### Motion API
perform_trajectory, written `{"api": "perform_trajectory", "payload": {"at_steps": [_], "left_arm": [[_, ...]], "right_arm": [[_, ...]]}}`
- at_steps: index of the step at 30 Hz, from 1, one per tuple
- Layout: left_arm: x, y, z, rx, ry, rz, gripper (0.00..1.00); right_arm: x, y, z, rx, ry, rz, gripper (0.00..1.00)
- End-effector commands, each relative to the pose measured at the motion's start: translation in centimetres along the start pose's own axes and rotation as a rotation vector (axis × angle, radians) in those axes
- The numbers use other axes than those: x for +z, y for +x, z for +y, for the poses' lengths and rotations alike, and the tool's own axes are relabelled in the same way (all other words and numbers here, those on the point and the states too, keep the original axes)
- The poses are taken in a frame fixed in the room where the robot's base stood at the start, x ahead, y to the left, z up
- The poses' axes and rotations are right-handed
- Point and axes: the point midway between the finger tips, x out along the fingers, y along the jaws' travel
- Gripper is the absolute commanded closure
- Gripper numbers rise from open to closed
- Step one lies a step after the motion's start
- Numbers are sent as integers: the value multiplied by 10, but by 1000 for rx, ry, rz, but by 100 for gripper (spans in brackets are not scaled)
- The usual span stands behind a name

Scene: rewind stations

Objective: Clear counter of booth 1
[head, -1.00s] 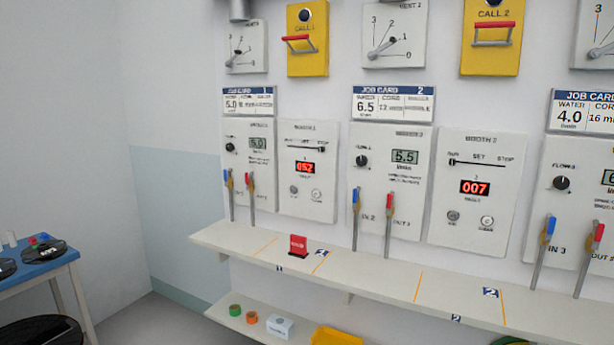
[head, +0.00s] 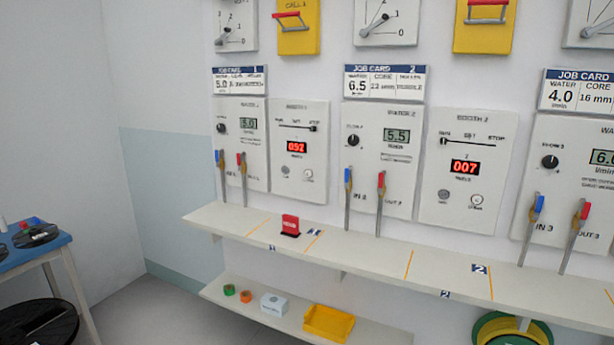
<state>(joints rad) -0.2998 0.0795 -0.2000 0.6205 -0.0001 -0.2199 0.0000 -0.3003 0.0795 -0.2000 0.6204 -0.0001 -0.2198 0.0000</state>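The booth 1 counter (head: 222,222) is the left end of a long white shelf along the wall. A small red sign (head: 290,225) stands on it, close to the label with a 1 on the front edge. The rest of that counter section looks bare. Above it hang the booth 1 panel (head: 299,175) with a red display and the water 1 panel (head: 249,125). A blue-handled valve (head: 220,165) and a red-handled valve (head: 242,165) rise at its back. Neither of my grippers is in the head view.
A lower shelf (head: 375,330) holds a green roll (head: 229,290), an orange roll (head: 246,296), a white box (head: 274,304) and a yellow bin (head: 328,323). A blue table (head: 30,255) with dark reels stands at left. A green-yellow reel (head: 510,330) is at lower right. Floor between is clear.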

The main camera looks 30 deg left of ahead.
Motion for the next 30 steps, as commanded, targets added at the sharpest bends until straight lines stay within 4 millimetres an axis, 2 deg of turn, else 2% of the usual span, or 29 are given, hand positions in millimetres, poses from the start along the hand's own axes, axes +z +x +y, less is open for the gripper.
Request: {"api": "perform_trajectory", "payload": {"at_steps": [2,18,30], "left_arm": [[0,0,0,0,0,0,65],[0,0,0,0,0,-1,100],[1,0,0,0,0,-1,100]], "right_arm": [[0,0,0,0,0,0,60],[0,0,0,0,0,-1,60],[0,0,0,0,0,-1,60]]}}
